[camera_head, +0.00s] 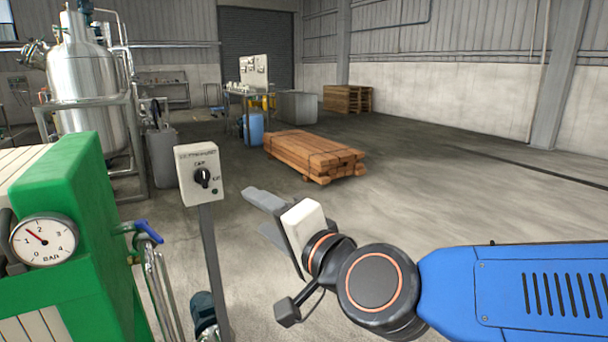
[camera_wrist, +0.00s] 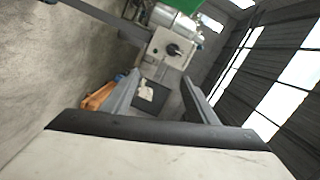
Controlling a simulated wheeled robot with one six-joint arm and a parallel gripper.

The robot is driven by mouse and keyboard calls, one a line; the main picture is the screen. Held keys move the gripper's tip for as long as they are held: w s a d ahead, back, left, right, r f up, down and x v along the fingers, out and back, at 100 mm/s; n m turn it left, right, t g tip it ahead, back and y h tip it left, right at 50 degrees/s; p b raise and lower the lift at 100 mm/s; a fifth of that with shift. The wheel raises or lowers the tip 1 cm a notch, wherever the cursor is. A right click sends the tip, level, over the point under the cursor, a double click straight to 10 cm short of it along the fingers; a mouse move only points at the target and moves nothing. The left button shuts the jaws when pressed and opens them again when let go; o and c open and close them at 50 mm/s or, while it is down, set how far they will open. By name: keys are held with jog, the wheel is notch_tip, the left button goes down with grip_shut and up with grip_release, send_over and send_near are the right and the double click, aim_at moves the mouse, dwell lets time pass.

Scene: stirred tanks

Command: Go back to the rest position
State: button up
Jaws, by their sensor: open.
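My gripper (camera_head: 256,212) is open and empty. In the head view it is just right of a white switch box (camera_head: 199,166) on a grey post, with its fingers pointing left towards the box and a visible gap between. The box has a black rotary knob (camera_head: 203,178), which looks roughly upright. In the wrist view my gripper (camera_wrist: 159,77) shows its two fingers spread, with nothing between them. The switch box (camera_wrist: 158,52) appears tilted beyond the fingertips, apart from them. My blue arm reaches in from the right side of the head view.
A green machine (camera_head: 90,200) with a pressure gauge (camera_head: 43,240) and a blue-handled valve (camera_head: 149,232) stands at the left. A steel tank (camera_head: 85,85) stands behind it. A stack of wooden beams (camera_head: 312,153) lies on the floor further back. The floor at right is clear.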

jog(key=d+f+n+g+h, duration=0.2)
jog(key=d+f+n+h, duration=0.1)
jog(key=d+f, duration=0.55)
jog(key=d+f+n+g+h, duration=0.2)
jog(key=d+f+n+g, duration=0.3)
jog(key=d, duration=0.6)
jog(key=s+d+f+h, duration=0.3)
jog(key=s+d+f, duration=0.1)
jog(key=d, duration=0.4)
jog(key=s+d+f+m+g+h, duration=0.1)
jog(key=s+d+f+h, duration=0.1)
jog(key=s+d+f, duration=0.3)
jog(key=s+d, duration=0.1)
jog(key=d, duration=0.2)
jog(key=shift+d+g+h, duration=0.3)
jog(key=shift+d+h, duration=0.1)
